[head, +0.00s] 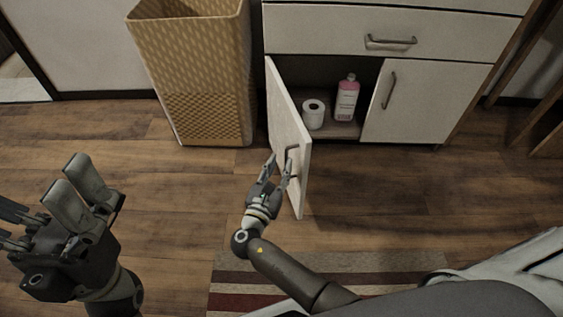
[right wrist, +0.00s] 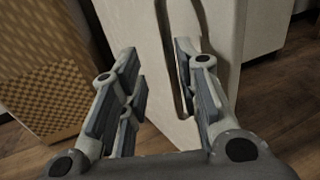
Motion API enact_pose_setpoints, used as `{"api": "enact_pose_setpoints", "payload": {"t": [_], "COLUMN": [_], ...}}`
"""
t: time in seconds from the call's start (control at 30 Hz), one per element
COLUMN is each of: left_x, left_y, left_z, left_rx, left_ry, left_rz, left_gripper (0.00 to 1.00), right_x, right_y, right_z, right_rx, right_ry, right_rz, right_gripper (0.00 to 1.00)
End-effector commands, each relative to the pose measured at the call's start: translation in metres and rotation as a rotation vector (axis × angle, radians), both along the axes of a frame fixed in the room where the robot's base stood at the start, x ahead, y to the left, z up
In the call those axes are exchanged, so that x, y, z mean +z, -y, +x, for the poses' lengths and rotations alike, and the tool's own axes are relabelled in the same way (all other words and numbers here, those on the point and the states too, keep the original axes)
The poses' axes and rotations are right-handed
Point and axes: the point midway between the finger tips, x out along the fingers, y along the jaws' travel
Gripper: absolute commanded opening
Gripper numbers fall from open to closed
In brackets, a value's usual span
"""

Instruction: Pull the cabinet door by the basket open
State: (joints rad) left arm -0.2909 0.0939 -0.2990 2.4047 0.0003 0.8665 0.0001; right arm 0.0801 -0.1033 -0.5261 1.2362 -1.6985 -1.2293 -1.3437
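The white cabinet door (head: 290,125) on the basket side stands wide open, swung out from the cabinet toward me. Its dark bar handle (head: 291,160) is on the face turned to the basket. My right gripper (head: 279,165) is at the handle with its fingers spread. In the right wrist view (right wrist: 160,70) the handle (right wrist: 184,75) lies close by the right finger; I cannot tell whether they touch. The left finger stands apart, with a clear gap. My left gripper (head: 40,207) is open and empty at the lower left, away from the cabinet.
The tan woven basket (head: 200,75) stands left of the door. Inside the cabinet are a toilet roll (head: 313,114) and a pink bottle (head: 346,100). The right door (head: 425,105) and the drawer (head: 390,30) are shut. A striped rug (head: 240,280) lies in front; the wooden floor between is clear.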

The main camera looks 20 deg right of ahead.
Motion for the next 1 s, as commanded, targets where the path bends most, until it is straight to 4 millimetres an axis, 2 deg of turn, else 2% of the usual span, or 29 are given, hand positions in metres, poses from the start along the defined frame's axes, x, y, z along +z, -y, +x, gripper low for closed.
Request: {"api": "enact_pose_setpoints", "payload": {"t": [0.1,0.3,0.63,0.77,0.83,0.9,1.0], "left_x": [0.0,0.0,0.0,0.0,0.0,0.0,0.0], "left_y": [0.0,0.0,0.0,0.0,0.0,0.0,0.0], "left_z": [0.0,0.0,-0.001,0.0,-0.001,-0.001,-0.001], "left_rx": [-0.001,-0.001,-0.001,-0.001,-0.001,-0.001,-0.002], "left_ry": [0.0,0.0,0.0,-0.001,-0.002,-0.003,-0.005], "left_rz": [0.0,0.0,0.0,0.0,0.0,0.001,0.0], "left_gripper": [1.0,1.0,1.0,1.0,1.0,1.0,1.0], "right_x": [-0.001,-0.001,0.0,-0.002,-0.007,-0.013,-0.02], "right_y": [-0.014,-0.03,-0.033,-0.033,-0.035,-0.04,-0.055], "right_z": [-0.018,-0.037,-0.041,-0.04,-0.036,-0.03,-0.019], "right_rx": [0.001,0.0,0.0,0.01,0.038,0.086,0.185], "right_ry": [-0.004,-0.002,-0.001,-0.001,0.001,0.008,0.033], "right_rz": [0.003,0.001,0.001,0.026,0.092,0.212,0.466], "right_gripper": [0.3,0.3,0.3,0.15,0.06,0.0,0.0]}}
